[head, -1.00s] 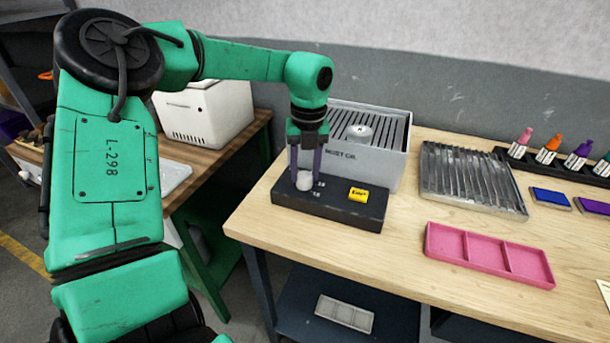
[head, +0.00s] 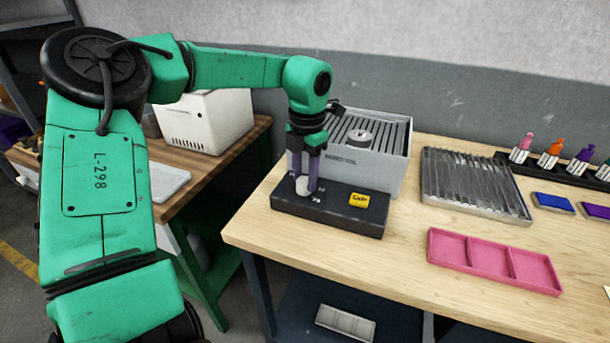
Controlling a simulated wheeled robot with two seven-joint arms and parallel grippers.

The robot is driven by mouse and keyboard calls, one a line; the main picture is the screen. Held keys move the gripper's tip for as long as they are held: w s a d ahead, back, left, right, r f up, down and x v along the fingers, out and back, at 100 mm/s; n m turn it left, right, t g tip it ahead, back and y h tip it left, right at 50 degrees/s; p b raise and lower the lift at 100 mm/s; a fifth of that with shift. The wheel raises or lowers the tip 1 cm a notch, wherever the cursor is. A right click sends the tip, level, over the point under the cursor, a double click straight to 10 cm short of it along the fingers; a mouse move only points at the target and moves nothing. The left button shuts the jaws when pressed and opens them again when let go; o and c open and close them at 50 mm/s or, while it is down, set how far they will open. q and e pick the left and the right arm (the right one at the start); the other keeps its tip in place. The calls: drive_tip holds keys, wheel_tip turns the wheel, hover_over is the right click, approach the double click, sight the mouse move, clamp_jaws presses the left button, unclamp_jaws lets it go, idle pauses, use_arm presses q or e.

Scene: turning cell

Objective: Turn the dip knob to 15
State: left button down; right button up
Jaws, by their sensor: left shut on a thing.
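The dip knob (head: 303,187) is a small pale round knob on top of a black box (head: 330,212) near the left end of the wooden table. Small white marks sit beside the knob, too small to read. My left gripper (head: 304,180) points down from above with its fingers shut on the knob. The fingers hide part of the knob and its marks. A yellow label piece (head: 359,200) sits on the right of the box top. My right gripper is out of view.
A grey oil bath box (head: 377,168) stands right behind the black box. A metal ribbed tray (head: 474,184) and a pink three-part tray (head: 493,259) lie to the right. Small bottles (head: 553,147) stand in a black rack at the far right. Bare wood (head: 405,225) lies between.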

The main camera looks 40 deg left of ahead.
sight(305, 182)
use_arm(q)
drive_tip(key=shift+w+r+m, duration=0.1)
drive_tip(key=shift+r+m, duration=0.05)
drive_tip(key=shift+m, duration=1.45)
drive_tip(key=c, duration=0.6)
unclamp_jaws()
drive_tip(key=shift+o, duration=1)
wheel_tip(305, 182, up, 14)
drive_tip(key=shift+s+d+r, duration=0.25)
